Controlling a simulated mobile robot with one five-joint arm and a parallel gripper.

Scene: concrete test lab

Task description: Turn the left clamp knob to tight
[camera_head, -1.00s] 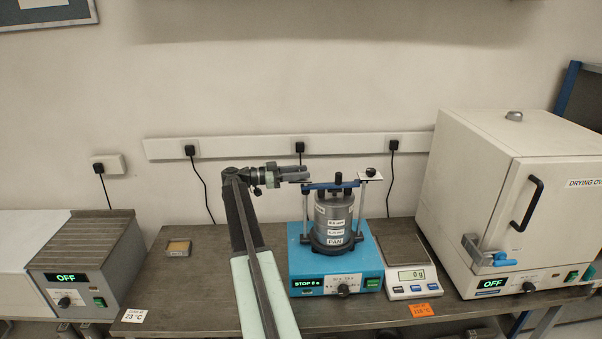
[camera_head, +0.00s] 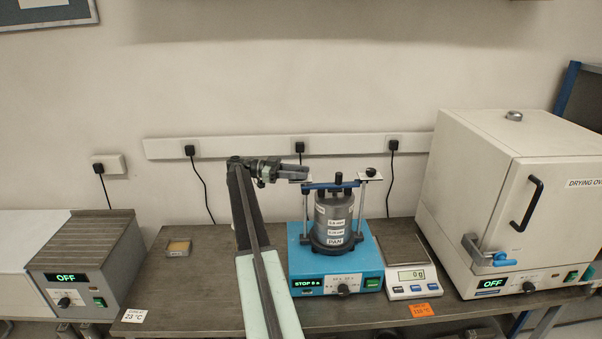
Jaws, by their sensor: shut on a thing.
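A blue sieve shaker (camera_head: 337,258) stands on the bench, its display reading STOP. It carries a stack of grey sieves (camera_head: 334,222) with a PAN label, under a blue clamp bar (camera_head: 330,185). Two upright rods rise beside the stack, each with a small white plate on top. The right clamp knob (camera_head: 371,172) is black and shows above its plate. My gripper (camera_head: 300,172) reaches in from the left, just above the left plate (camera_head: 301,180). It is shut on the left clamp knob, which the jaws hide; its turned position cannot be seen.
A white balance (camera_head: 405,275) reading 0 g and a drying oven (camera_head: 515,215) stand to the right. A grey unit (camera_head: 84,258) marked OFF is at far left.

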